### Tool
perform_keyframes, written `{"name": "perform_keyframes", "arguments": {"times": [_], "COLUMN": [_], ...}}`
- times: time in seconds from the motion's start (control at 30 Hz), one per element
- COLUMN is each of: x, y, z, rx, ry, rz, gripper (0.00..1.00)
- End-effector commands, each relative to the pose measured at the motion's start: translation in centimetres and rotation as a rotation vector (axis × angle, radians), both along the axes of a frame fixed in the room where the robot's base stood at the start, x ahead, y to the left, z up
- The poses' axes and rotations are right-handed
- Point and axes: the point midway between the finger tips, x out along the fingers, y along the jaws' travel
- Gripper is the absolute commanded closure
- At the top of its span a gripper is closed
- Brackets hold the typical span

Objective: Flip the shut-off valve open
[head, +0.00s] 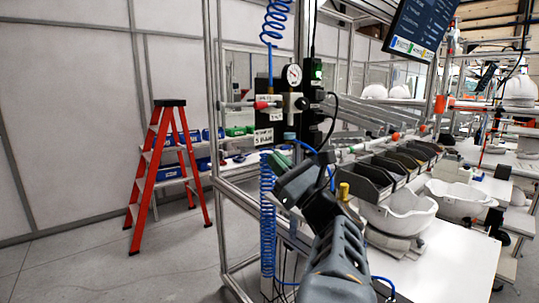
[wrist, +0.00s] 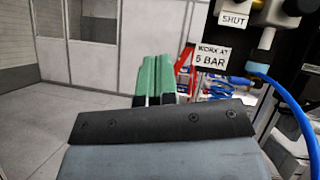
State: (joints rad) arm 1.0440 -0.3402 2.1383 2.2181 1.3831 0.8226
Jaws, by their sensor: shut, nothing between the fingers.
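The shut-off valve, with a red-tipped handle (head: 262,105), sits on a dark panel on the metal frame in the head view. Its handle lies roughly horizontal, pointing left. A round gauge (head: 294,75) is just above right. My gripper (head: 278,160) is below the valve, apart from it. In the wrist view its green fingers (wrist: 153,78) are together and empty. A SHUT label (wrist: 234,20) and a WORK AT 5 BAR label (wrist: 212,56) show right of the fingers. The valve handle is not clearly visible in the wrist view.
A blue coiled hose (head: 267,215) hangs left of my arm, and a blue tube (wrist: 290,110) runs down at right in the wrist view. Dark bins (head: 380,175) and a white helmet shell (head: 400,212) are to the right. A red ladder (head: 160,170) stands left. Open floor lies left.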

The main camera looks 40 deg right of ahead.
Motion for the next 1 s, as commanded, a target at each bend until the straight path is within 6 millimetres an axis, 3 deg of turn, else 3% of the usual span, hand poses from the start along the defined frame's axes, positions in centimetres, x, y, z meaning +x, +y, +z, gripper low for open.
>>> {"name": "perform_keyframes", "arguments": {"times": [0.23, 0.83, 1.0], "x": [-1.0, -1.0, 0.5], "y": [0.2, 0.2, 2.3], "z": [-0.7, -0.7, -2.1], "rx": [-0.001, -0.001, -0.062], "ry": [0.001, 0.001, 0.084], "rz": [-0.001, 0.001, 0.039], "gripper": [1.0, 1.0, 1.0]}}
